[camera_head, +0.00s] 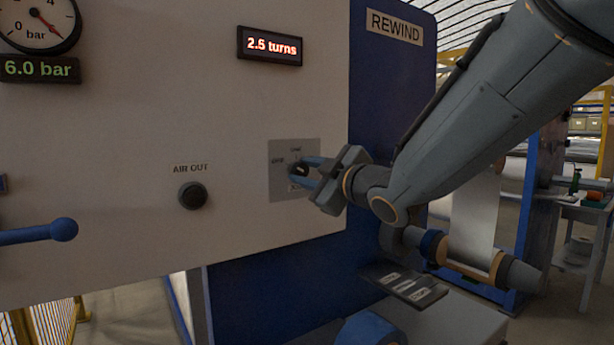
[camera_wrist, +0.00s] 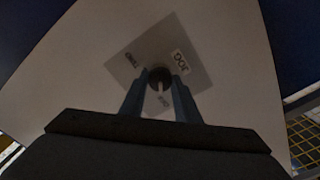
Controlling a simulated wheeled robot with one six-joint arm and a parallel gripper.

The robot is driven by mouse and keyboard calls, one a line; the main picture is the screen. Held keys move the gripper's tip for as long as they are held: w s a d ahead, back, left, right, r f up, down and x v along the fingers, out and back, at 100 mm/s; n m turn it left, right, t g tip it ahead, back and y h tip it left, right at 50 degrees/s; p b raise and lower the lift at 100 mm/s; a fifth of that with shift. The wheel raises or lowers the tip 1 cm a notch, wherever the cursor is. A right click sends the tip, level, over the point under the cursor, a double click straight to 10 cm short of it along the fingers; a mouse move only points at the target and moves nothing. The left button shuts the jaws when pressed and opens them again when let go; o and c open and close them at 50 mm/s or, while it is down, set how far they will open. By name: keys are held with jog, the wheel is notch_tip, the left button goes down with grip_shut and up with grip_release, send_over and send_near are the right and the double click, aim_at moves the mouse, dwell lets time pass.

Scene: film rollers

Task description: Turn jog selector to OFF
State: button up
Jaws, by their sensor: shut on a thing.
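The jog selector is a small dark round knob (camera_wrist: 159,74) with a pale pointer line, on a grey square plate (camera_head: 283,186) on the machine's pale panel. My gripper (camera_head: 303,171) reaches in from the right and is shut on the knob, one finger on each side. In the wrist view my gripper (camera_wrist: 159,82) also has a finger on each side of the knob. There the pointer line points down the picture, toward a small label between the fingers. Two other labels show at the plate's upper left and right.
A black AIR OUT button (camera_head: 193,195) sits left of the plate. A blue-knobbed lever (camera_head: 62,230) sticks out at the far left. A display (camera_head: 270,46) reading 2.5 turns is above. The blue REWIND frame (camera_head: 392,80) stands right of the panel, behind my arm.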

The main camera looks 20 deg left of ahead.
jog(key=o, duration=1)
jog(key=shift+a, duration=0.1)
jog(key=shift+o, duration=0.2)
jog(key=b+v, duration=0.1)
jog(key=v, duration=0.7)
